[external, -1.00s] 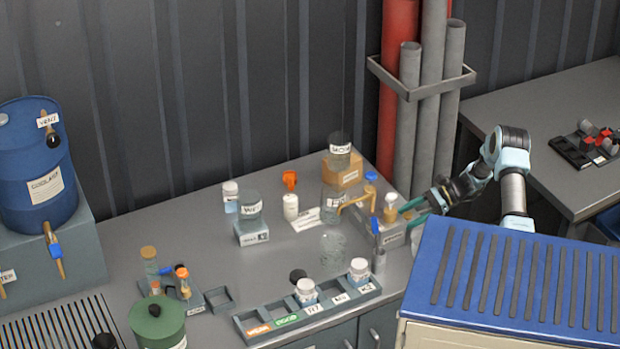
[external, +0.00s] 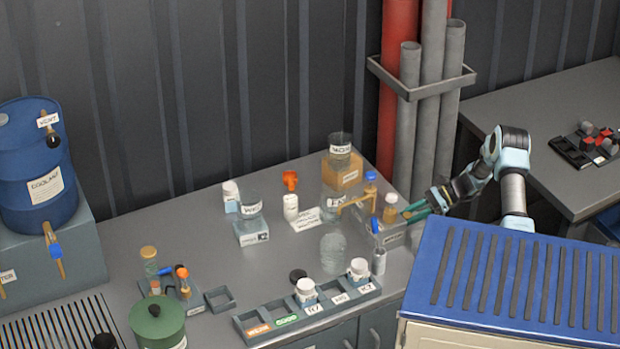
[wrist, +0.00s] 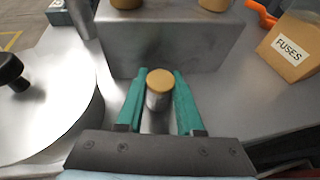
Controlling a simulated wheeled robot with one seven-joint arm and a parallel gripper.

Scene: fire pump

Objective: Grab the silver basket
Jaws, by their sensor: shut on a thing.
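My gripper (external: 416,210) has teal fingers and reaches in from the right over the bench's right end. In the wrist view, my gripper (wrist: 158,100) has its fingers on either side of a small grey cylinder with a flat tan top (wrist: 160,80), and is shut on it. A grey block (wrist: 170,45) stands just beyond the fingertips; it also shows in the external view (external: 392,238), with small capped bottles on or behind it. I cannot make out a clear silver basket shape in either view. The held cylinder is not clearly seen in the external view.
A silver round lid with a black knob (wrist: 45,100) lies close left of the fingers. A box marked FUSES (wrist: 290,48) is at the right. The blue-topped cabinet (external: 515,280) stands in front of my arm. Jars in a divided tray (external: 315,311) line the bench's front.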

